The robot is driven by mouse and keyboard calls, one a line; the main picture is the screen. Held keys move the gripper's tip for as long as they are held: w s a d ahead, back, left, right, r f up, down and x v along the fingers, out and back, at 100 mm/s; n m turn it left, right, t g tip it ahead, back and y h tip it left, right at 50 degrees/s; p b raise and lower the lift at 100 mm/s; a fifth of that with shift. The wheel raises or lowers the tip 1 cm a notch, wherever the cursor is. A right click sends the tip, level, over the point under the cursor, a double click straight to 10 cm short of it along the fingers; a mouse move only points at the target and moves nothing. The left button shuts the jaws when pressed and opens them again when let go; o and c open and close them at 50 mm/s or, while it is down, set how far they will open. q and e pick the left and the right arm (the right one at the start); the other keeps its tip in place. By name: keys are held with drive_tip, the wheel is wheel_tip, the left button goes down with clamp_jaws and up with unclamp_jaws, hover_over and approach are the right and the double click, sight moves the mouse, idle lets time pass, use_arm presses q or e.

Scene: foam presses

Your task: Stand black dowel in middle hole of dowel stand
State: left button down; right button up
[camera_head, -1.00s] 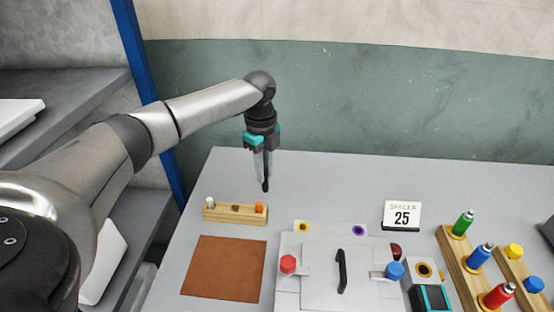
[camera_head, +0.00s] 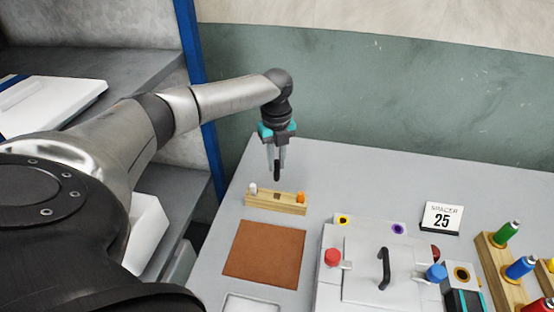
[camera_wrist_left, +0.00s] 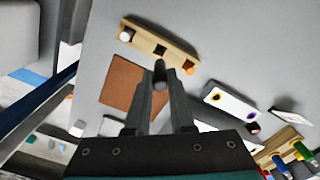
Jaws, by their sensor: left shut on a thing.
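The dowel stand (camera_head: 264,203) is a light wooden block on the grey table, also seen in the left wrist view (camera_wrist_left: 173,46). A white dowel (camera_head: 253,188) is in its left hole and an orange dowel (camera_head: 300,197) in its right hole. The middle hole (camera_wrist_left: 160,50) is dark and empty. My left gripper (camera_head: 276,165) points down and is shut on the black dowel (camera_head: 277,172), which hangs upright above the stand, apart from it. The dowel's end shows in the left wrist view (camera_wrist_left: 160,68). My right gripper is not in view.
A brown mat (camera_head: 264,254) lies in front of the stand. Right of it is a grey press (camera_head: 350,262) with a black handle (camera_head: 384,268) and red and blue knobs. A "SPACER 25" sign (camera_head: 441,217) and a wooden rack of coloured bottles (camera_head: 491,250) stand further right.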

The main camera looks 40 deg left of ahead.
sight(277, 180)
use_arm(q)
drive_tip(key=shift+r+p, duration=0.1)
drive_tip(key=shift+p, duration=0.25)
drive_tip(key=shift+f+b, duration=1.7)
drive_tip(key=shift+f, duration=1.3)
drive_tip(key=shift+p, duration=0.8)
drive_tip(key=shift+f+b, duration=1.85)
drive_tip(key=shift+f, duration=0.7)
drive_tip(key=c, duration=0.7)
unclamp_jaws()
drive_tip(key=shift+r, duration=0.1)
wheel_tip(277, 180, up, 15)
drive_tip(key=shift+r+p, duration=0.1)
drive_tip(key=shift+p, duration=0.75)
